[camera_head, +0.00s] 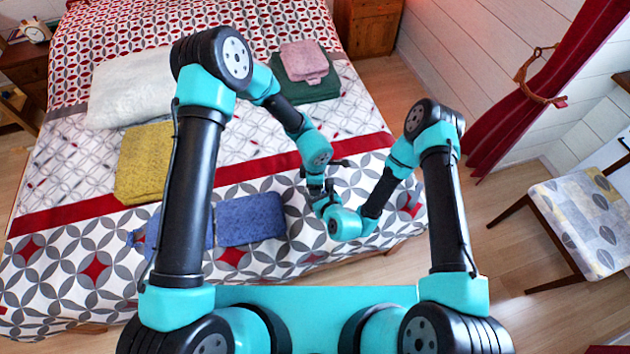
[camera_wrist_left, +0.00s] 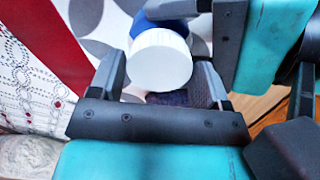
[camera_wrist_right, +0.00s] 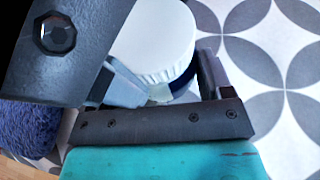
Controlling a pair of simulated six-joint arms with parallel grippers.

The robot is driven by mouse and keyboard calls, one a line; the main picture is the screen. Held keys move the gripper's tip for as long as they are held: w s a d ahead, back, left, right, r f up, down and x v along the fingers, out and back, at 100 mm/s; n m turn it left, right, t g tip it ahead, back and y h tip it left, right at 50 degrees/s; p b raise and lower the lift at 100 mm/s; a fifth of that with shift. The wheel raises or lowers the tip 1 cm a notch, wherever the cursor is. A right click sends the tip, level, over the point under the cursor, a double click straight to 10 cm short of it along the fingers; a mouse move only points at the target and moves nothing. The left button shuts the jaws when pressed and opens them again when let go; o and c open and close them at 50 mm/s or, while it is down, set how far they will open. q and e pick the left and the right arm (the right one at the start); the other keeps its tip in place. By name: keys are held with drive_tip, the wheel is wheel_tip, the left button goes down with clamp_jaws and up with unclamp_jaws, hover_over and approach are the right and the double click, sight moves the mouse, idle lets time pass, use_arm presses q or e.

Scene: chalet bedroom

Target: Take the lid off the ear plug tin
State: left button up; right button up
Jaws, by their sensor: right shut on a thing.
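The ear plug tin has a white ribbed lid (camera_wrist_left: 160,60) and a dark blue body (camera_wrist_right: 186,80). It is held above the bed, and the arms hide it in the head view. My right gripper (camera_wrist_right: 162,68) is shut on the tin's blue body, below the lid. My left gripper (camera_wrist_left: 160,65) is open, its fingers on either side of the white lid, with a gap visible at the left finger. The lid sits on the tin. The two grippers are close together over the front part of the bed.
The bed (camera_head: 90,270) has a patterned cover. On it lie a folded blue cloth (camera_head: 250,218), a mustard cloth (camera_head: 143,170), a white pillow (camera_head: 130,88) and a pink cloth (camera_head: 305,60) on a green one. A chair (camera_head: 585,215) stands at the right on the wooden floor.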

use_arm(q)
drive_tip(key=shift+o, duration=1.4)
drive_tip(key=shift+s, duration=0.1)
drive_tip(key=shift+r, duration=0.1)
drive_tip(key=shift+r, duration=2.2)
drive_tip(key=shift+c, duration=0.4)
